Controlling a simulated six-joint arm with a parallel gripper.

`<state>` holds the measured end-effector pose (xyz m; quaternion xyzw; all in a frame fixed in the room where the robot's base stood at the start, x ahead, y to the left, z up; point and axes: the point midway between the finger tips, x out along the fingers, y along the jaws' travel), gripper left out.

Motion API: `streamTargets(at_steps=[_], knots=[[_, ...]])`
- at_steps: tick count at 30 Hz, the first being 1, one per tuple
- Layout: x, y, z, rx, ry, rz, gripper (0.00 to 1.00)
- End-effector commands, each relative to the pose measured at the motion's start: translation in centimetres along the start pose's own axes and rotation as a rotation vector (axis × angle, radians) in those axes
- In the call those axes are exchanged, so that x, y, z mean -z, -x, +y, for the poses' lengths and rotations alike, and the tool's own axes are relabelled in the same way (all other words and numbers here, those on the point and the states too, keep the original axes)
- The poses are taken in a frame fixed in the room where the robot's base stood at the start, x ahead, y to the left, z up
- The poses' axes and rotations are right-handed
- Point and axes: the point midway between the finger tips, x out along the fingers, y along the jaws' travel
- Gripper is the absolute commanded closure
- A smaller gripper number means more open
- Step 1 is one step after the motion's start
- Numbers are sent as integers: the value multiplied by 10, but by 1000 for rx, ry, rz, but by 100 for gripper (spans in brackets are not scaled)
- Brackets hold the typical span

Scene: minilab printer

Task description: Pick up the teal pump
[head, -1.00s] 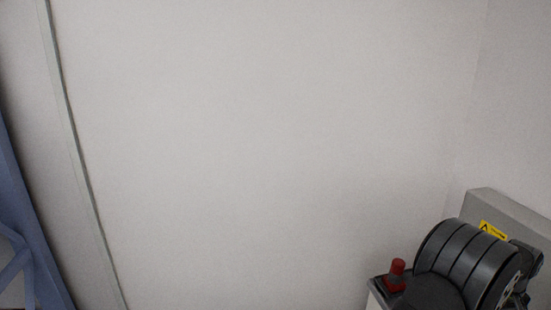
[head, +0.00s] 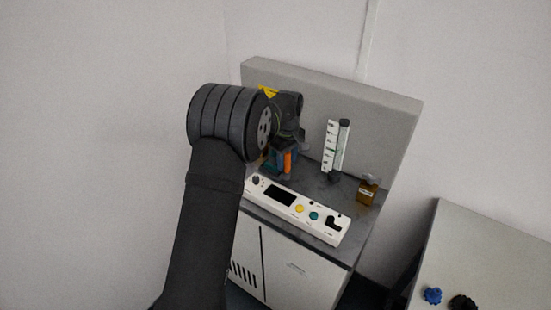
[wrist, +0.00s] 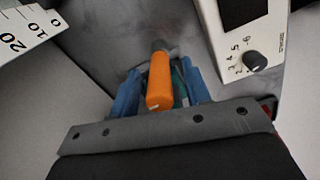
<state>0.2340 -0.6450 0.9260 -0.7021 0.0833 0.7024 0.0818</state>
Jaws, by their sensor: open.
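My gripper (wrist: 160,95) has blue fingers and is open in the wrist view. An orange cylinder with a dark grey end (wrist: 160,82) shows between the fingers, apparently nearer the camera than a teal part (wrist: 181,85). The teal part, likely the teal pump, is mostly hidden by the orange cylinder and the right finger. In the head view, my gripper (head: 284,150) is low over the bench behind my arm. The orange cylinder (head: 287,162) and a bit of teal (head: 269,160) show there. I cannot tell whether the fingers touch the pump.
A white control panel (head: 300,207) runs along the bench's front edge; its dial (wrist: 254,60) is close in the wrist view. A white scale with a tube (head: 335,148) and a brown bottle (head: 367,191) stand to the right. A grey back panel (head: 340,95) rises behind.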

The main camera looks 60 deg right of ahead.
Motion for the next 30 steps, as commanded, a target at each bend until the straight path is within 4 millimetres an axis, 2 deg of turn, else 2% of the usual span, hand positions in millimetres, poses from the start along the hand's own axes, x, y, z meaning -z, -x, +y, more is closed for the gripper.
streamTargets(at_steps=[5,8,9,18,20,23,27,30], knots=[[0,0,0,0,0,0,57],[0,0,0,0,0,0,39],[0,0,0,0,0,0,36],[0,6,0,-6,-16,11,36],[1,17,-2,-18,-48,34,36],[4,46,-5,-47,-144,99,36],[6,95,-14,-84,-314,217,36],[7,124,-20,-99,-419,292,36]])
